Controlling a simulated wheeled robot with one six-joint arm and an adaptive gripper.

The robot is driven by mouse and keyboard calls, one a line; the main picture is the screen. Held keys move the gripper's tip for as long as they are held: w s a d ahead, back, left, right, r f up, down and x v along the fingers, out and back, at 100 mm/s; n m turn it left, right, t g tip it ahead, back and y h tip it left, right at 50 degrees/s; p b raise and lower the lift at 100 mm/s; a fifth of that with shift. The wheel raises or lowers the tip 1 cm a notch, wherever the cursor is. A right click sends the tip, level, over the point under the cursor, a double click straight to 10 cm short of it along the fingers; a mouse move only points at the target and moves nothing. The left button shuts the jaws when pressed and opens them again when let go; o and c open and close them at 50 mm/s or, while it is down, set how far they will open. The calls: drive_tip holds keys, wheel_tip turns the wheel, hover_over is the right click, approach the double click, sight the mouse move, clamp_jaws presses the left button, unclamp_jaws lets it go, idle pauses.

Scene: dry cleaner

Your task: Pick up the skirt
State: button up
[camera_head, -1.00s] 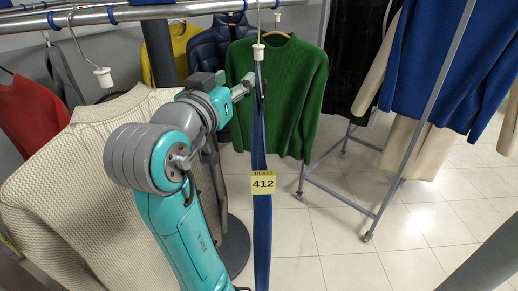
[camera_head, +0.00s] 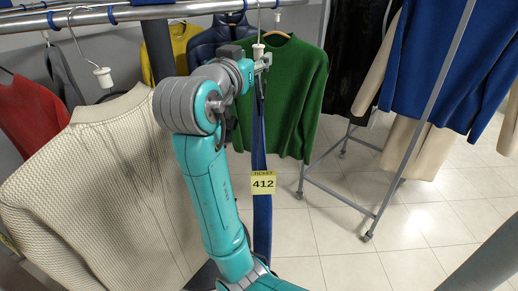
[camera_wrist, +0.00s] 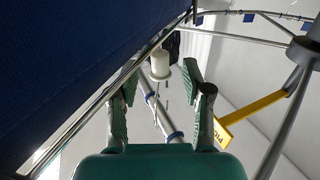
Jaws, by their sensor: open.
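A narrow blue garment (camera_head: 262,222), seen edge-on and probably the skirt, hangs from a hook in the middle of the head view. A yellow ticket marked 412 (camera_head: 263,183) is on it. Dark blue cloth (camera_wrist: 75,65) fills the upper left of the wrist view. My gripper (camera_head: 263,62) is at the top of this garment, just below its white hanger collar (camera_head: 258,51). In the wrist view my gripper (camera_wrist: 161,76) is open, with the white collar (camera_wrist: 160,66) showing between its fingers. The garment's top edge is partly hidden by my gripper.
A cream knit garment (camera_head: 100,190) hangs close on the left of my arm. A green sweater (camera_head: 298,90) hangs behind the gripper. A rack with a blue sweater (camera_head: 440,60) stands at the right.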

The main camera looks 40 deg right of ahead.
drive_tip(key=shift+x, duration=1)
clamp_jaws()
